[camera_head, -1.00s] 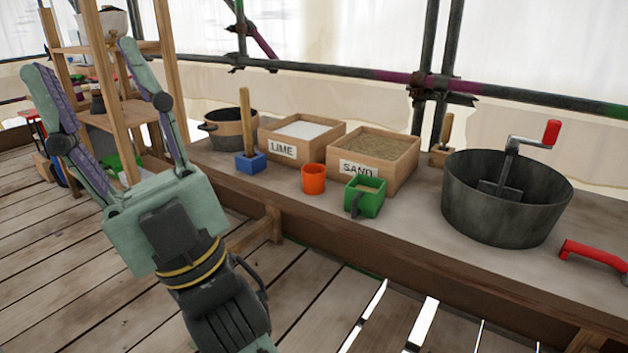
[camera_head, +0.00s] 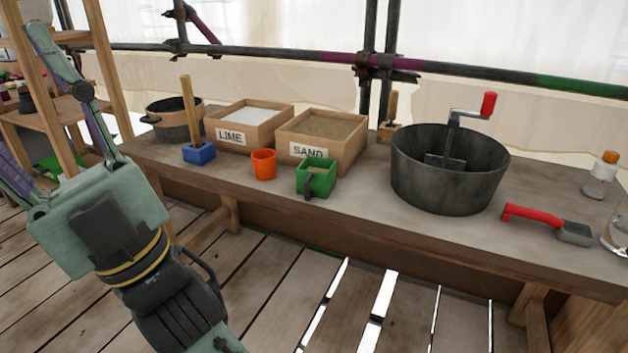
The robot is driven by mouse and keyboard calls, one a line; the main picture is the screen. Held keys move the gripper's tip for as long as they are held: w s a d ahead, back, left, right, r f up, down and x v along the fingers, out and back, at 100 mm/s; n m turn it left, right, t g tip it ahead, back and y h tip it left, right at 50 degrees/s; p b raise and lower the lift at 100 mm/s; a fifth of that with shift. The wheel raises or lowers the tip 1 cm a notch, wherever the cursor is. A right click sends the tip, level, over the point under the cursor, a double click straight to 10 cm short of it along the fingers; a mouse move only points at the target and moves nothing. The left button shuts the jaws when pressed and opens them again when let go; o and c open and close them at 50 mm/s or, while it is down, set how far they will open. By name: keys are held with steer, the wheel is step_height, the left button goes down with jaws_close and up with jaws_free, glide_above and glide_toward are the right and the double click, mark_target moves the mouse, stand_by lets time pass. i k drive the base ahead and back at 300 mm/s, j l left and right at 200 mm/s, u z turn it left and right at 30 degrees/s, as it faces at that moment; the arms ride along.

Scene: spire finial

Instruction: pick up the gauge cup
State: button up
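Two small vessels stand upright near the front edge of the workbench (camera_head: 365,213). One is a round orange cup (camera_head: 263,165). The other is a square green cup (camera_head: 318,180) with a dark handle, holding some pale material. No label tells which one is the gauge cup. My gripper (camera_head: 25,110) is at the left, in front of the bench and well left of both cups. Its fingers are spread wide and empty. One finger is partly cut off by the left picture edge.
Behind the cups are the LIME box (camera_head: 230,138) and SAND box (camera_head: 308,151). A blue-based post tool (camera_head: 199,152) and a dark pot (camera_head: 172,127) stand left. A large mixing tub (camera_head: 447,185) and red-handled scoop (camera_head: 535,217) are right. Wooden shelving (camera_head: 105,70) stands near my gripper.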

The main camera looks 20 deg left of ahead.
mark_target(264, 160)
steer(key=j+z, duration=0.2)
steer(key=j, duration=0.3)
steer(key=j+z, duration=0.2)
steer(key=j, duration=0.3)
steer(key=k+j+z, duration=0.1)
steer(key=j+z, duration=0.15)
steer(key=j, duration=0.2)
steer(key=k+j+z, duration=0.2)
steer(key=j, duration=0.3)
steer(key=j+z, duration=0.2)
steer(key=j, duration=0.25)
